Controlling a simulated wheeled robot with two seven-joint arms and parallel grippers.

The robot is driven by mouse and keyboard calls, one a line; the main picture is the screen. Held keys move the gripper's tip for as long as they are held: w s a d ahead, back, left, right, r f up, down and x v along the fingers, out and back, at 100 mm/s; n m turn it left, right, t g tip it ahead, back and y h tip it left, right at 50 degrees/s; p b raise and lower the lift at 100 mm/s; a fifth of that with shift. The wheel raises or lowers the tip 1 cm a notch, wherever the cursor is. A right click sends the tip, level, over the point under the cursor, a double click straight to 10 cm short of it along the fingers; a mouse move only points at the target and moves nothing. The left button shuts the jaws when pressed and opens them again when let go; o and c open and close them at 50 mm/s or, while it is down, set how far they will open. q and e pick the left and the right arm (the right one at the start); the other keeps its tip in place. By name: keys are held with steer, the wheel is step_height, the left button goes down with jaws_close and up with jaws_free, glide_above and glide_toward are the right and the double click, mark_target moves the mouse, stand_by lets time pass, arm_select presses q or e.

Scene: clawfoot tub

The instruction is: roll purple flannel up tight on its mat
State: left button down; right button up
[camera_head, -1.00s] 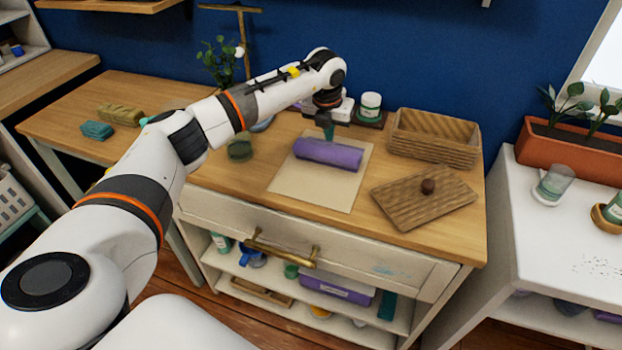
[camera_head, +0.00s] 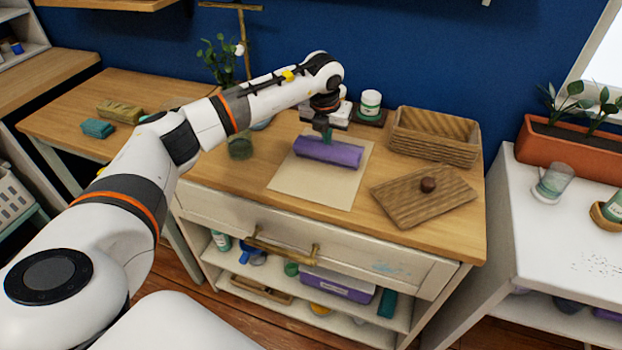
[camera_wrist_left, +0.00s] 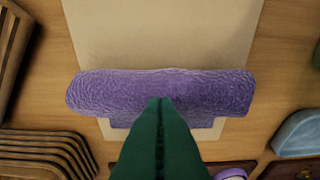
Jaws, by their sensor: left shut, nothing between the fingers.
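The purple flannel (camera_head: 328,152) lies as a thick roll across the beige mat (camera_head: 310,190), toward the mat's back part. In the left wrist view the roll (camera_wrist_left: 100,92) spans the mat (camera_wrist_left: 160,35), and a narrower flat strip of flannel shows along its lower side. My left gripper (camera_head: 327,135) is above the back side of the roll. Its green fingers (camera_wrist_left: 160,102) are shut with nothing between them, and their tips overlap the roll in the wrist view. I cannot tell whether they touch it. My right gripper is not in view.
A wicker basket (camera_head: 433,137) and a woven lid with a brown knob (camera_head: 421,198) are right of the mat. A white jar (camera_head: 370,104) stands behind. A green item (camera_head: 240,147) sits to the left. The mat's front part is bare.

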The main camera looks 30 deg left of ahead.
arm_select(q)
steer(key=shift+s+f+b, duration=0.15)
steer(key=shift+f+b, duration=0.15)
steer(key=shift+f, duration=0.25)
stand_by(0.4)
steer(key=shift+w+a+r, duration=0.1)
steer(key=shift+w+a, duration=0.1)
steer(key=shift+w, duration=0.9)
stand_by(2.0)
steer(key=shift+w+a+b, duration=0.15)
steer(key=shift+w, duration=0.45)
steer(key=shift+w+a+b, duration=0.15)
steer(key=shift+w, duration=0.4)
stand_by(2.7)
